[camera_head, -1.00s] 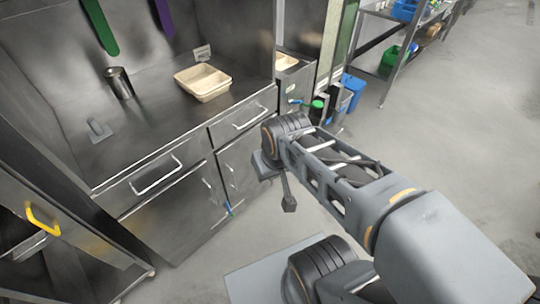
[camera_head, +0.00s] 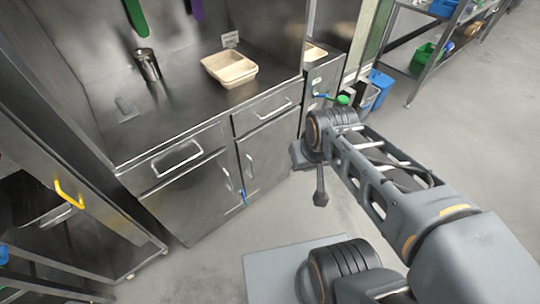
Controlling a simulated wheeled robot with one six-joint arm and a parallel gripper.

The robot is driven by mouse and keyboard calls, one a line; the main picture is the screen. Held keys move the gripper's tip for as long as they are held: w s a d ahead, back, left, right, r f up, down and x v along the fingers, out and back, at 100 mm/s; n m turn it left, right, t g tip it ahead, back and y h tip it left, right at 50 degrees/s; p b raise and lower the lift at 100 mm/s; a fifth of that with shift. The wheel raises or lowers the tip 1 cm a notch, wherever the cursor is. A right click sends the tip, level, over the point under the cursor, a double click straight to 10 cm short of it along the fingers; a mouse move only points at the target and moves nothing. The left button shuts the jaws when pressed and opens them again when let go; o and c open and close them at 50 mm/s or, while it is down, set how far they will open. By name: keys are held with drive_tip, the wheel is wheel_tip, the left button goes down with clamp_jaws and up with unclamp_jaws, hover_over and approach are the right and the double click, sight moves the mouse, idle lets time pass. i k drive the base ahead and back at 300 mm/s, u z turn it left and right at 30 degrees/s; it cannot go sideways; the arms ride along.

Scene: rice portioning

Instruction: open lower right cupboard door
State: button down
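The steel cabinet has two lower cupboard doors under two drawers. The lower right cupboard door (camera_head: 268,158) is closed, with a vertical bar handle (camera_head: 249,166) near its left edge. The lower left door (camera_head: 192,203) is also closed, with a handle (camera_head: 226,178) near its right edge. A blue item (camera_head: 243,197) hangs low by the seam between the doors. My gripper (camera_head: 320,190) is to the right of the right door, apart from its handle, above the floor. Its fingers are small and partly hidden, so I cannot tell whether they are open.
A beige divided tray (camera_head: 229,72) and a metal cup (camera_head: 147,64) stand on the counter. Drawer handles (camera_head: 178,159) stick out above the doors. A yellow-handled unit (camera_head: 68,192) stands at the left. The floor (camera_head: 215,262) before the doors is clear.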

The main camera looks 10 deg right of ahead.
sight(262, 153)
drive_tip(key=z, duration=0.05)
drive_tip(key=k, duration=0.9)
drive_tip(key=u, duration=1.05)
drive_tip(key=i, duration=0.9)
drive_tip(key=z, duration=0.55)
drive_tip(key=i, duration=0.6)
drive_tip(key=z, duration=0.3)
